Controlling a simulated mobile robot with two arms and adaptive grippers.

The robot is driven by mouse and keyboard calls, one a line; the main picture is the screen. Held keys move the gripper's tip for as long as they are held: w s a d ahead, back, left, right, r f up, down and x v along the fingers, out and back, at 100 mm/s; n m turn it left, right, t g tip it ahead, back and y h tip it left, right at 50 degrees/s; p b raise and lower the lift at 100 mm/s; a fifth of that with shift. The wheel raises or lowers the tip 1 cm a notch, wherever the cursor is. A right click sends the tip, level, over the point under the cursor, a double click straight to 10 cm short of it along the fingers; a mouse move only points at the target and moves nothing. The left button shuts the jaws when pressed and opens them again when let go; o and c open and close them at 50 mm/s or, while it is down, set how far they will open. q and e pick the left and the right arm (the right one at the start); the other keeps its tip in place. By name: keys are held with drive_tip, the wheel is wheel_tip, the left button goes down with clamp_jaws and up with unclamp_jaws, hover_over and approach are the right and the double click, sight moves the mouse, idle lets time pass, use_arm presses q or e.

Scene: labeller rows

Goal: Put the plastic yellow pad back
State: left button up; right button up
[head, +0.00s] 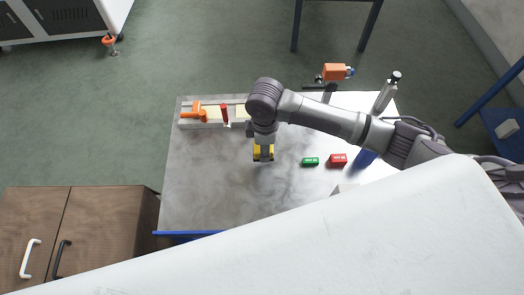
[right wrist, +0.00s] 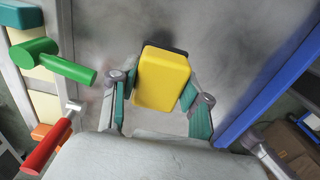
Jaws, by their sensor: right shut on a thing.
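The yellow pad (head: 257,153) is a small yellow block with a dark part at its far edge. It also shows as a large yellow block (right wrist: 162,78) in the right wrist view. My right gripper (head: 263,157) comes down over the grey table and is shut on the yellow pad, its teal fingers (right wrist: 156,98) on both sides of it. I cannot tell whether the pad touches the table. My left gripper is not in view.
A fixture with an orange clamp (head: 193,115) and a red handle (head: 224,113) stands at the table's back left. A green handle (right wrist: 62,66) shows in the wrist view. An orange device (head: 335,71) stands at the back right. The table's (head: 205,190) left front is clear.

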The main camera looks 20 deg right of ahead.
drive_tip(key=shift+w+a+f, duration=0.15)
drive_tip(key=shift+w+f, duration=0.3)
drive_tip(key=shift+w, duration=0.15)
drive_tip(key=shift+f, duration=1.9)
drive_tip(key=shift+f, duration=0.15)
drive_tip(key=o, duration=1.2)
drive_tip(key=shift+c, duration=0.2)
wheel_tip(320, 180, up, 12)
drive_tip(key=shift+r, duration=0.15)
drive_tip(key=shift+s, duration=0.1)
